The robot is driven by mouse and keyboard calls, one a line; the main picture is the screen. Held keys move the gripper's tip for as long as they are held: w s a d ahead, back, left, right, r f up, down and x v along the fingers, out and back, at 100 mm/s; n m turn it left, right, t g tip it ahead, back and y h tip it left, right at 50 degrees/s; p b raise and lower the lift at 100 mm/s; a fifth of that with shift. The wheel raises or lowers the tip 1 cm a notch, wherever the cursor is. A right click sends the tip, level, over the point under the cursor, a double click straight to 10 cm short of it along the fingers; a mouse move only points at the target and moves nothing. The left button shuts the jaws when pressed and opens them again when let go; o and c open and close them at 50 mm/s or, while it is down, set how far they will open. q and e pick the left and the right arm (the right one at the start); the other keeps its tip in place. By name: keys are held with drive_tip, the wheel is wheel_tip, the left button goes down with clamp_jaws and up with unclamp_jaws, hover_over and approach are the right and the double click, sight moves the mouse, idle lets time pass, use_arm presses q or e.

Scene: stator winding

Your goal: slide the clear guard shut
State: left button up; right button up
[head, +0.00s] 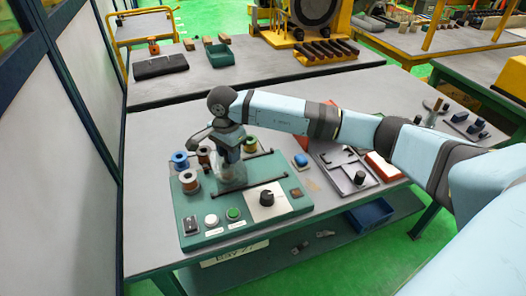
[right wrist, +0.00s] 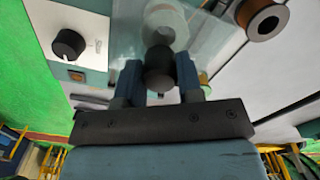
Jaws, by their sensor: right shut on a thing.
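The green winding station (head: 240,226) stands on the grey table in the head view. The clear guard (head: 234,181) is hard to make out there, around the coil area between two dark rails. In the right wrist view the guard (right wrist: 202,32) is a see-through panel in front of the fingers. My right gripper (head: 229,158) is over the guard, pointing down. In the right wrist view its two fingers (right wrist: 159,78) are closed on a dark round knob (right wrist: 159,62) at the guard. My arm and gripper hide part of the guard. My left gripper is not in view.
Several copper and coloured wire spools (head: 190,181) stand on the station's left side. A black dial (head: 266,198), a white button (head: 211,220) and a green button (head: 233,214) are along its front. A grey tray (head: 346,178) lies to the right.

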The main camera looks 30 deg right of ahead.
drive_tip(key=o, duration=0.7)
drive_tip(key=shift+r+p, duration=0.5)
drive_tip(key=shift+r, duration=0.6)
drive_tip(key=shift+r+p, duration=0.65)
drive_tip(key=shift+r, duration=1.3)
